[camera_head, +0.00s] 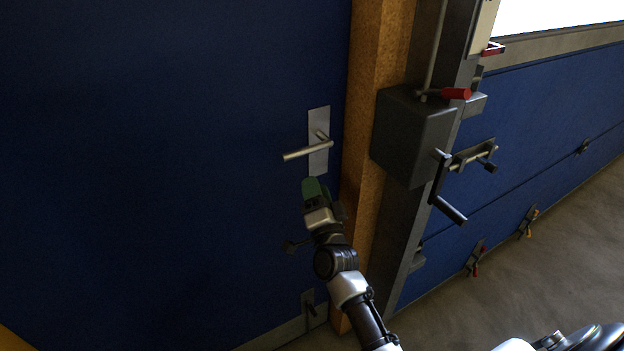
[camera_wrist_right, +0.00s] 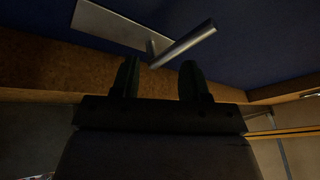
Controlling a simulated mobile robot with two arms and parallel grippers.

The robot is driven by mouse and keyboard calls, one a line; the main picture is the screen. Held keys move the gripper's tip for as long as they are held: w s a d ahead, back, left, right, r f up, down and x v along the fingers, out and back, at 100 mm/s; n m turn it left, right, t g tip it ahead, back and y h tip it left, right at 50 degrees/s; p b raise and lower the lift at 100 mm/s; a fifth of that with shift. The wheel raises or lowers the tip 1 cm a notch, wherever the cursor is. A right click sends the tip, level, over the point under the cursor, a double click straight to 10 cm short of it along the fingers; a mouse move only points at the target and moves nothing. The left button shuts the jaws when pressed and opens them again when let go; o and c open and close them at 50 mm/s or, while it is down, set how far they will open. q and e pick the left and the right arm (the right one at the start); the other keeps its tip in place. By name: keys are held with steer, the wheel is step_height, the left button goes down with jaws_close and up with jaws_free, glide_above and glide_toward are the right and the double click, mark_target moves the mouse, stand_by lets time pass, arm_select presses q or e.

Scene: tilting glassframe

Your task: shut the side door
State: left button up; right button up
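The side door (camera_head: 180,150) is a large dark blue panel filling the left of the head view, beside a wooden post. Its metal lever handle (camera_head: 308,151) sits on a pale plate near the door's right edge. My right gripper (camera_head: 312,188) is just below the handle. In the right wrist view its two dark fingers (camera_wrist_right: 157,80) are apart with nothing between them. The lever (camera_wrist_right: 184,43) lies just beyond the fingertips; I cannot tell whether they touch. My left gripper is not in view.
The wooden post (camera_head: 375,60) stands right of the door. A grey box (camera_head: 412,137) and a crank handle (camera_head: 450,190) stick out beside it. Blue panels (camera_head: 540,120) with latches run along the right. Bare floor (camera_head: 540,270) shows at the lower right.

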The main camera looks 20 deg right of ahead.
steer(key=b+v, duration=0.1)
steer(key=v, duration=0.6)
steer(key=shift+r, duration=0.1)
steer(key=s+a+f+n+g+y, duration=0.2)
steer(key=s+f+n+g, duration=0.1)
steer(key=f, duration=0.9)
steer(key=s+a+f+n+g+y, duration=0.1)
steer(key=s+f+n+g, duration=0.25)
steer(key=f, duration=0.75)
steer(key=s+a+f+n+g+y, duration=0.2)
steer(key=s+f+n+g, duration=0.15)
steer(key=f, duration=0.85)
steer(key=s+f+n+g, duration=0.3)
steer(key=s+f+g, duration=0.2)
steer(key=s+f, duration=0.8)
steer(key=s+d+f+n+g, duration=0.1)
steer(key=s+d+f+g, duration=0.1)
steer(key=s, duration=0.8)
steer(key=s+d+f+n+g+h, duration=0.1)
steer(key=s+f+g, duration=0.3)
steer(key=s, duration=0.7)
steer(key=shift+s+d+f+n, duration=0.2)
steer(key=shift+d+n, duration=0.3)
steer(key=shift+d, duration=0.35)
